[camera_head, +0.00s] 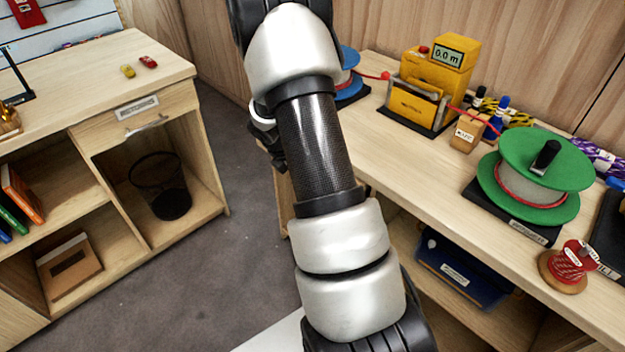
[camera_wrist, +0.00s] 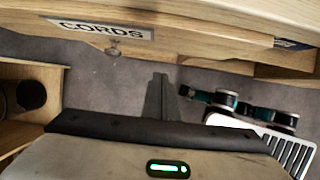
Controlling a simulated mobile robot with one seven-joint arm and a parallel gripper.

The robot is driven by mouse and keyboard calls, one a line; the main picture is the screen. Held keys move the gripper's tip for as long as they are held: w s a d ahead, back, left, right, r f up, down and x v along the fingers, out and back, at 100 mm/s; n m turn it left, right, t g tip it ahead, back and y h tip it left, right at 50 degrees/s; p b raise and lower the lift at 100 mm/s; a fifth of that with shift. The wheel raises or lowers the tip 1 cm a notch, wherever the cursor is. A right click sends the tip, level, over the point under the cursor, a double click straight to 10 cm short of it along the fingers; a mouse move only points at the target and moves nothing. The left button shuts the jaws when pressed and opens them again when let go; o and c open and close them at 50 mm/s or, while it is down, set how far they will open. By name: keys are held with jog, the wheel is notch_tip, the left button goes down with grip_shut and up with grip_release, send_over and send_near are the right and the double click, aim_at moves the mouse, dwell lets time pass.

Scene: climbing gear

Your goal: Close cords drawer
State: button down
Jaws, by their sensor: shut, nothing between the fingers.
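The cords drawer front (camera_wrist: 190,45) is at the top of the wrist view. It is a pale wooden face with a CORDS label (camera_wrist: 100,30) and a small round knob (camera_wrist: 113,51). How far the drawer stands out cannot be told. My gripper (camera_wrist: 158,78) is shut and empty, with its narrow dark fingers over the grey floor, below and right of the knob in the picture. It appears apart from the drawer front.
The right bench (camera_head: 405,170) carries a yellow meter (camera_head: 440,75), a green spool (camera_head: 540,170) and a small red spool (camera_head: 567,268). A blue bin (camera_head: 460,275) sits below. A left cabinet (camera_head: 100,75) has a RETURNS drawer and a black basket (camera_head: 160,188). Grey floor lies between.

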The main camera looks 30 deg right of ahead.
jog(key=p+v, duration=0.1)
jog(key=v, duration=0.6)
jog(key=s+a+f+n+t+h+b, duration=0.1)
jog(key=s+a+f+n+h+b, duration=0.15)
jog(key=s+f+n+h, duration=0.5)
jog(key=s+a+f+n+t+h+b, duration=0.15)
jog(key=s+a+f+n+h, duration=0.35)
jog(key=n, duration=0.6)
jog(key=w+r+b+x, duration=0.1)
jog(key=r+x, duration=0.1)
jog(key=x, duration=1.4)
jog(key=shift+w+h, duration=0.2)
jog(key=shift+h, duration=0.25)
jog(key=shift+r+m, duration=0.1)
jog(key=shift+m, duration=0.15)
jog(key=d, duration=0.4)
jog(key=shift+w+d, duration=0.15)
jog(key=shift+w, duration=0.25)
jog(key=shift+d+r, duration=0.15)
